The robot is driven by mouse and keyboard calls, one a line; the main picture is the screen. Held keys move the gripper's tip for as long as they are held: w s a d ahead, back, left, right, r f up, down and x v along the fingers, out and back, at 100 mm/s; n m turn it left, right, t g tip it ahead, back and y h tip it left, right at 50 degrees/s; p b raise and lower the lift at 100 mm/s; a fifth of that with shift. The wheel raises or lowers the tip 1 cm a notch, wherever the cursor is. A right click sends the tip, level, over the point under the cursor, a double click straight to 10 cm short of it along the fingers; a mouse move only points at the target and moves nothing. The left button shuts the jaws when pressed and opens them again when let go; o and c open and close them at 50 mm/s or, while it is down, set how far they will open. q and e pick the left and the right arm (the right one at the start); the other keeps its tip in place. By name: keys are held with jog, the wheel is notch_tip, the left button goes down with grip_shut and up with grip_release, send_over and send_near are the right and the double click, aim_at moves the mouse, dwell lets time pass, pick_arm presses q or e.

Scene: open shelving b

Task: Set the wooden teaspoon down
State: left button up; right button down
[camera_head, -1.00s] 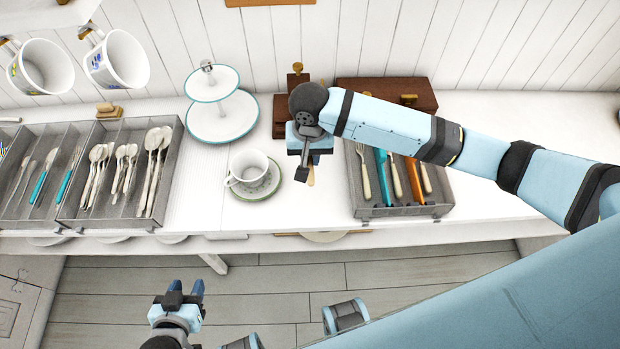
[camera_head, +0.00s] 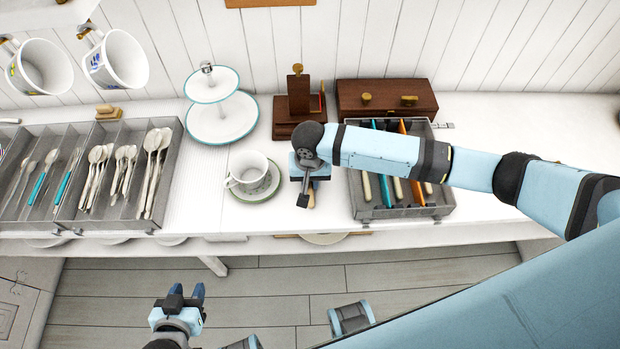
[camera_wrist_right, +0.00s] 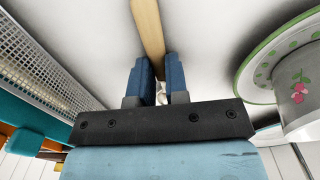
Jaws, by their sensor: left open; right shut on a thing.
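The wooden teaspoon (camera_wrist_right: 147,25) is a pale wooden strip between the blue fingers of my right gripper (camera_wrist_right: 158,82) in the right wrist view. In the head view only a small piece of the teaspoon (camera_head: 311,200) shows below my right gripper (camera_head: 308,187); the rest is hidden. My right gripper is shut on it, over the white counter between the cup and the cutlery tray. I cannot tell whether the teaspoon touches the counter. My left gripper (camera_head: 186,292) is open and empty, low over the floor in front of the counter.
A white cup (camera_head: 247,172) on a green-rimmed saucer (camera_head: 270,190) stands just left of my right gripper. A grey cutlery tray (camera_head: 400,212) is close on the right. Behind are a dark wooden stand (camera_head: 285,130) and a wooden box (camera_head: 385,97). Bare counter (camera_head: 205,180) lies left of the cup.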

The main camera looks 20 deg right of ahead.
aim_at(310, 183)
jog(key=c, duration=1.1)
grip_release()
jog(key=shift+f, duration=0.1)
notch_tip(310, 183, up, 12)
jog(key=shift+r, duration=0.15)
